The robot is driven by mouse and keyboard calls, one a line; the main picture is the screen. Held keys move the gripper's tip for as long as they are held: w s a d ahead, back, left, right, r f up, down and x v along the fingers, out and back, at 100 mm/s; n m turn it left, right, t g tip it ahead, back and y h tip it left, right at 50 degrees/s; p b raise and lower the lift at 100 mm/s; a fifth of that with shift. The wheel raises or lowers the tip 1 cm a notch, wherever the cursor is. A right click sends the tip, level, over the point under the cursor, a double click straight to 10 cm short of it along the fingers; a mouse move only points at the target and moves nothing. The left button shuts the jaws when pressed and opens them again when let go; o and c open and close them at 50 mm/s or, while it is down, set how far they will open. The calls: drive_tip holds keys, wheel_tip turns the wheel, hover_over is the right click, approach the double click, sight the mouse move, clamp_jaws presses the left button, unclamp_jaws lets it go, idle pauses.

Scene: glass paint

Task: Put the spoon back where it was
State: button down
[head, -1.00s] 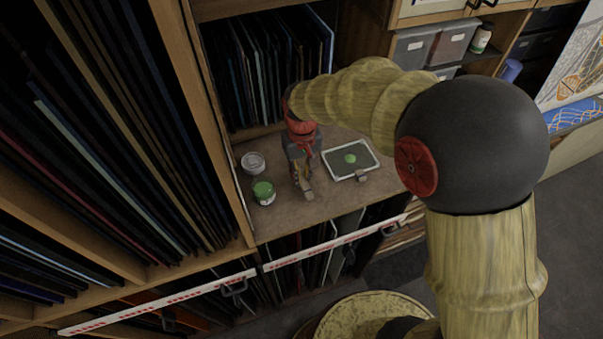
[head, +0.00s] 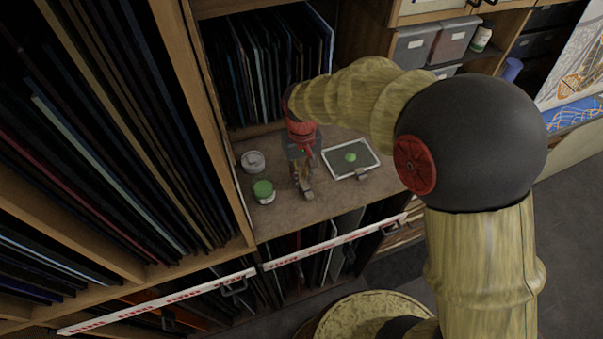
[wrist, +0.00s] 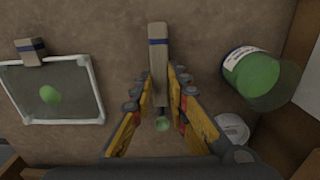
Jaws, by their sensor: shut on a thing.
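My gripper (head: 301,180) points down over the shelf board, between a green paint jar and a glass panel. In the wrist view my gripper (wrist: 161,85) is shut on the spoon (wrist: 158,50), whose flat grey-brown handle has a dark blue band. The spoon's small greenish bowl end (wrist: 162,125) shows between the fingers, towards the palm. In the head view the spoon's handle end (head: 307,193) sticks out below the fingers. I cannot tell whether the spoon touches the board.
The green paint jar (head: 264,191) stands left of my gripper, with a whitish round container (head: 253,161) behind it. At right lies the white-framed panel (head: 331,164) with a green dab (head: 350,157). A small blue-banded block (wrist: 29,46) sits at its edge. Upright sheets fill the rack behind.

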drive_tip(key=shift+f, duration=0.15)
drive_tip(key=c, duration=1.7)
unclamp_jaws()
drive_tip(key=shift+o, duration=0.2)
wheel_tip(320, 180, up, 12)
